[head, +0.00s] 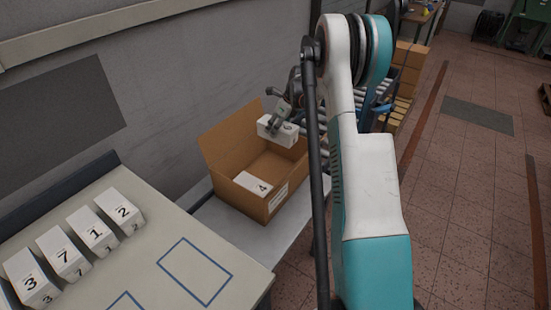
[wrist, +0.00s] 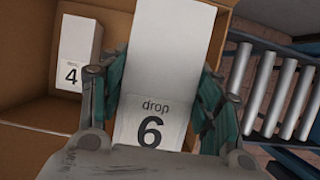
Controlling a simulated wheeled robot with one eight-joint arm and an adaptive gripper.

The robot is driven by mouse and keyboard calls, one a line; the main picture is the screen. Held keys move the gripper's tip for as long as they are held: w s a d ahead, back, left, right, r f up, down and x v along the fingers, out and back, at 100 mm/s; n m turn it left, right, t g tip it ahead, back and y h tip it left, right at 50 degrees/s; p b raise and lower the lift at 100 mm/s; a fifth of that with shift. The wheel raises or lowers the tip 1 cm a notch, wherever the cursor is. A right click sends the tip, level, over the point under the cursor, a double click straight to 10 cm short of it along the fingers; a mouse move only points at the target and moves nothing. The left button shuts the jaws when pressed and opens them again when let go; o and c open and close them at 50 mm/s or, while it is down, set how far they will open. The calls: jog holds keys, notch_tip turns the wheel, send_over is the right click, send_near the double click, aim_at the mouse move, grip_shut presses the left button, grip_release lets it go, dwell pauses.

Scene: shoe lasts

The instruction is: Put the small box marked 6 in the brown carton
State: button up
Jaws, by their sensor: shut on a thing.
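The small white box marked 6 (wrist: 170,60) is between the two fingers of my gripper (wrist: 155,112) in the wrist view, with its number facing the camera. The head view shows the held box (head: 277,131) above the right back part of the open brown carton (head: 236,202). My gripper (head: 283,122) is shut on it there. The carton also shows in the wrist view (wrist: 30,110), under and around the held box. A white box marked 4 (head: 253,184) lies inside the carton, and in the wrist view (wrist: 80,45) it is left of box 6, apart from it.
White boxes marked 3 (head: 30,277), 7 (head: 62,252), 1 (head: 92,230) and 2 (head: 119,209) stand in a row on the table (head: 150,275) at left. A roller conveyor (wrist: 270,85) is right of the carton. My arm hides part of the head view.

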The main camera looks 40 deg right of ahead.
notch_tip(320, 180, down, 13)
jog(key=b, duration=0.3)
jog(key=shift+f+b, duration=0.4)
jog(key=shift+f, duration=0.25)
jog(key=o, duration=1.3)
jog(key=shift+r, duration=0.1)
